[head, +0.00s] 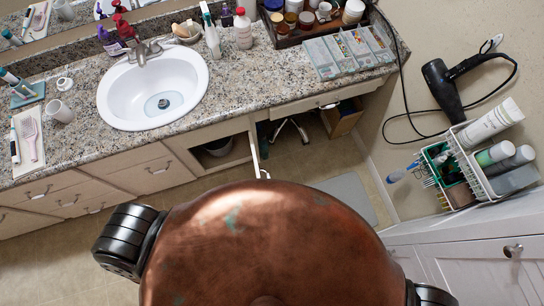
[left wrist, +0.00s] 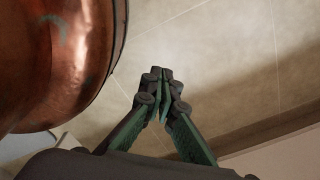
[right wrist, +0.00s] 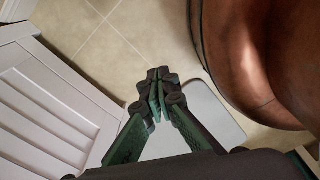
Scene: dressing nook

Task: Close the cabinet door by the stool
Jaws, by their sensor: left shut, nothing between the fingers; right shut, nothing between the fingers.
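The cabinet door (head: 254,150) under the counter stands open, seen nearly edge-on in the head view, with a handle at its front end. The open cabinet (head: 238,154) is to its left, with a dark round bin (head: 218,147) inside. The stool (head: 291,128) shows only as a chrome base in the knee space right of the door. My left gripper (left wrist: 160,75) is shut and empty over the floor in the left wrist view. My right gripper (right wrist: 158,78) is shut and empty over a grey mat in the right wrist view. Neither gripper shows in the head view.
Drawers (head: 70,195) to the left are closed. The granite counter (head: 95,140) holds a sink and toiletries. The grey mat (head: 345,193) lies on the floor. White panelled doors (head: 480,270) stand at right; they also show beside my right gripper (right wrist: 50,100).

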